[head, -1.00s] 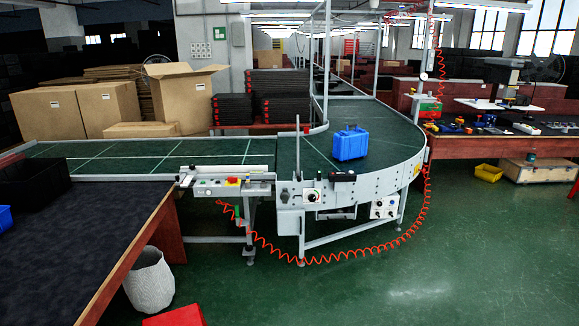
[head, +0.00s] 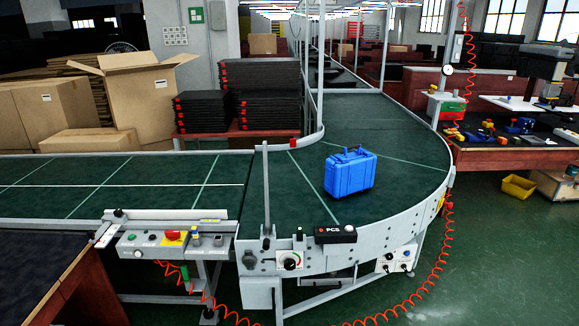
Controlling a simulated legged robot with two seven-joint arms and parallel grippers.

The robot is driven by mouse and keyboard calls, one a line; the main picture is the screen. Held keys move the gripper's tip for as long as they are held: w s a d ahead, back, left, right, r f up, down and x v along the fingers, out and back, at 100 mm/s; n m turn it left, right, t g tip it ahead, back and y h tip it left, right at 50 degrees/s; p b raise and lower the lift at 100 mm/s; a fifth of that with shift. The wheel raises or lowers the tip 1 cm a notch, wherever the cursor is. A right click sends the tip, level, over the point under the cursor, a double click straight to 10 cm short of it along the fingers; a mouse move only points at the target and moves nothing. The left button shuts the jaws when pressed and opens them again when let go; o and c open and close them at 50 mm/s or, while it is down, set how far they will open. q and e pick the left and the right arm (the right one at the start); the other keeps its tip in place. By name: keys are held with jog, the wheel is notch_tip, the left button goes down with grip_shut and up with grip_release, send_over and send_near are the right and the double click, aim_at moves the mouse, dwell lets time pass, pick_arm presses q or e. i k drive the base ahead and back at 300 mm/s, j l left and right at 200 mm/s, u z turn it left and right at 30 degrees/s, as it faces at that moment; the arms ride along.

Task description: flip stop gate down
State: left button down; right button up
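An upright grey bar (head: 265,190), which looks like the stop gate, stands at the near edge of the curved conveyor (head: 395,135). Its lower end meets a dark pivot on the conveyor's side frame, and it points straight up. A blue case (head: 350,172) sits upright on the green belt of the curve, to the right of the bar and apart from it. Neither of my grippers shows in the head view.
A control panel (head: 170,242) with a red button is left of the bar. A black PCS box (head: 336,234) and a dial (head: 290,261) are to its right. A dark-topped table (head: 45,255) is at the near left. Green floor (head: 500,270) is clear at the right.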

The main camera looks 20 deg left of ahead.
aim_at(265, 246)
jog(key=i+j, duration=0.35)
jog(key=i, duration=0.15)
jog(key=i+j, duration=0.35)
jog(key=i, duration=0.2)
jog(key=i+j, duration=0.4)
jog(key=i+u, duration=0.05)
jog(key=i, duration=0.05)
